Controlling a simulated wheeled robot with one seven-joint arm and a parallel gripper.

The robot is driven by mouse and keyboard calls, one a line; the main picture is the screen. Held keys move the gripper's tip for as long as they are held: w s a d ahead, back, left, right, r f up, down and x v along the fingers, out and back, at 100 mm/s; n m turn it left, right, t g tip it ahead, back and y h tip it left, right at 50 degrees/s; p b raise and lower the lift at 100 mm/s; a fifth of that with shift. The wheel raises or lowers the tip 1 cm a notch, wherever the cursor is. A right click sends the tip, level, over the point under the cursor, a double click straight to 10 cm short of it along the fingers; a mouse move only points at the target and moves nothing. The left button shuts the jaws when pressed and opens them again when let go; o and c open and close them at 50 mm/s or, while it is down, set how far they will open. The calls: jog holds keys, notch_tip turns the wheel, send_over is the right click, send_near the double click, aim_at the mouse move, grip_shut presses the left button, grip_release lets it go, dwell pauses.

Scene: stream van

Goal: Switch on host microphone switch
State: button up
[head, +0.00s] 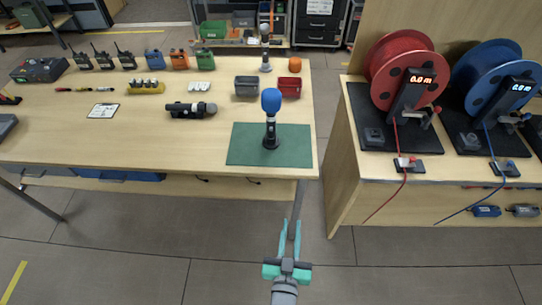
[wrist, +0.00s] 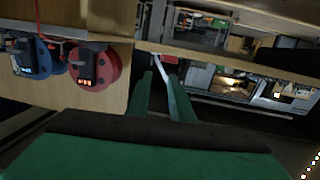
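A microphone with a blue foam top (head: 271,102) stands upright on a dark base on the green mat (head: 240,158), near the table's right front corner. A second microphone, grey-topped (head: 265,50), stands at the table's back edge. A dark handheld device with a grey end (head: 190,110) lies on the table's middle. I cannot tell which is the host microphone, and no switch is clear at this size. My gripper (head: 290,238) is in front of the table, below the mat and apart from it. Its fingers are parted and empty; they also show in the wrist view (wrist: 152,92).
A red bin (head: 289,88) and a dark bin (head: 246,87) stand behind the mat. Several radios line the table's back left. A second table at right holds a red reel (head: 405,65) and a blue reel (head: 495,80). Floor between the tables is clear.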

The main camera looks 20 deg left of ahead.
jog(key=w+a+r+y, duration=0.25)
jog(key=w+a, duration=0.35)
jog(key=w, duration=0.4)
jog(key=n, duration=0.1)
send_near(271, 130)
jog(key=shift+x, duration=3.7)
jog(key=shift+w, duration=0.1)
grip_shut()
